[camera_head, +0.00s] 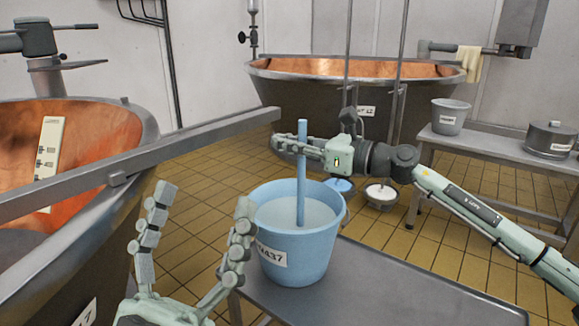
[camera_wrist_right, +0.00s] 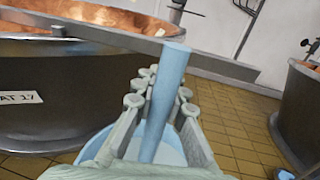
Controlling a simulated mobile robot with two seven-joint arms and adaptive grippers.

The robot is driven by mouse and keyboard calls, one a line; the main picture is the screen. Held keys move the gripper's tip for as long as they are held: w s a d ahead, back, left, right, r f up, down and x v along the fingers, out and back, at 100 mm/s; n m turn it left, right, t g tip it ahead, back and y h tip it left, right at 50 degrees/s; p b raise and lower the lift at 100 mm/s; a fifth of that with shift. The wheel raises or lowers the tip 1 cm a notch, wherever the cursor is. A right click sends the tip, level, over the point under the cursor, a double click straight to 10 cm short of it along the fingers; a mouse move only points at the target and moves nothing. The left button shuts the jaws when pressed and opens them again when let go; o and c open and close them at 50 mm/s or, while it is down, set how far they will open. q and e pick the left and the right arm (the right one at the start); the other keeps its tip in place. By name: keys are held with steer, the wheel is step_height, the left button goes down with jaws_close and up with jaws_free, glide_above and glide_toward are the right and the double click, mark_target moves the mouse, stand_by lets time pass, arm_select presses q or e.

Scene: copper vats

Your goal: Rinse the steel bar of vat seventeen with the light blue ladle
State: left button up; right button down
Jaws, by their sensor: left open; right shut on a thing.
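The light blue ladle (camera_head: 302,180) stands nearly upright, its lower end hidden in the pale liquid of a light blue bucket (camera_head: 296,252). My right gripper (camera_head: 290,145) is shut on the upper handle; the ladle also shows in the right wrist view (camera_wrist_right: 164,105). The bar (camera_wrist_right: 215,64) and the vat's label (camera_wrist_right: 20,98) show in the right wrist view. My left gripper (camera_head: 205,198) is open and empty, left of the bucket.
The bucket stands on a grey bench (camera_head: 385,290). Another copper vat (camera_head: 350,85) stands behind. A table (camera_head: 480,143) at right holds a grey bucket (camera_head: 450,117) and a lidded pot (camera_head: 550,138). Tiled floor lies between.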

arm_select(q)
steer(key=w+a+f+g+y+p, duration=0.1)
steer(key=w+f+g+y+p, duration=0.15)
steer(key=f+g, duration=0.4)
steer(key=w+a+f+g+y+p, duration=0.1)
steer(key=w+f+g+y+p, duration=0.2)
steer(key=f, duration=0.7)
steer(key=s+a+f+n+g+y+p, duration=0.2)
steer(key=s+a+f+g+y+p, duration=0.35)
steer(key=s+a+f+g, duration=0.95)
step_height(320, 180, down, 12)
steer(key=w+t+h+p, duration=0.1)
steer(key=t+p, duration=0.1)
steer(key=p, duration=0.3)
steer(key=shift+w+f, duration=0.15)
steer(key=shift+w, duration=0.25)
arm_select(e)
step_height(320, 180, up, 20)
steer(key=shift+r, duration=0.25)
